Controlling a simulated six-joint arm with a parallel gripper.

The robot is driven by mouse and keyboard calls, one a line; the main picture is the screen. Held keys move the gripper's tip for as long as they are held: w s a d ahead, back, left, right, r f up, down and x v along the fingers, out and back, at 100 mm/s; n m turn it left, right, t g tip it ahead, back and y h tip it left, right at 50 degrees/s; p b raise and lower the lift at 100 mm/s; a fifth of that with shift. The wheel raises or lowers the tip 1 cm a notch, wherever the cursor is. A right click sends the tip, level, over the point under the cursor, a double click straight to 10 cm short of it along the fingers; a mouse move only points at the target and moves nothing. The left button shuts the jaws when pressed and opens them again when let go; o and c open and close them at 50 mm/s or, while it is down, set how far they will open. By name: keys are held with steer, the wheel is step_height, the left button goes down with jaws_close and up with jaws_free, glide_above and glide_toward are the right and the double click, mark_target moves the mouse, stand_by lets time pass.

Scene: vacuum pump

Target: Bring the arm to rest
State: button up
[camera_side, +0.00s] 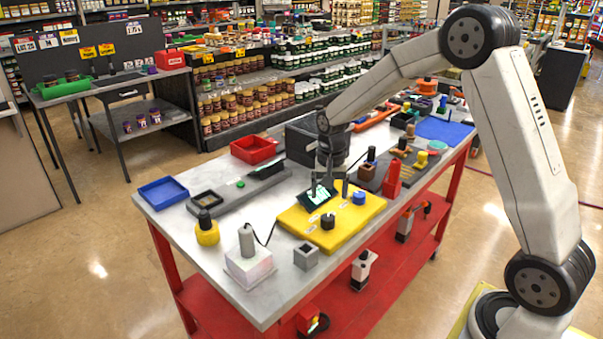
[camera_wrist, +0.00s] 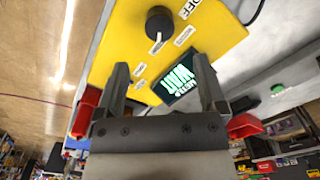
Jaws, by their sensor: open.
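My gripper (camera_side: 334,180) points down over the yellow panel (camera_side: 348,233) on the workbench in the side view. In the wrist view its two fingers (camera_wrist: 162,88) are spread apart with nothing held between them. A small dark display (camera_wrist: 181,80) with bright green lettering that seems to include "WAIT" sits on the yellow panel (camera_wrist: 222,38); it also shows in the side view (camera_side: 317,198), close to the fingertips. A black knob (camera_wrist: 158,22) stands on the panel beside printed labels. I cannot tell how far the fingertips are above the panel.
A blue knob (camera_side: 359,198) is on the panel's right part. A pale block with a grey cylinder (camera_side: 248,258) and a grey hollow block (camera_side: 306,256) stand at the bench's front. A red bin (camera_side: 254,149) and a blue tray (camera_side: 163,192) lie further back. Several parts crowd the right.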

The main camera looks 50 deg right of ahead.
steer(key=shift+s, duration=0.1)
steer(key=s+a+n+t, duration=0.1)
steer(key=s+a+n, duration=0.3)
steer(key=s, duration=0.4)
steer(key=s+a+n+t, duration=0.1)
steer(key=s+a+n, duration=0.4)
steer(key=s, duration=0.3)
steer(key=shift+s+a+f+n+t, duration=0.15)
steer(key=shift+a+f+n+t, duration=0.1)
steer(key=shift+n+t, duration=0.05)
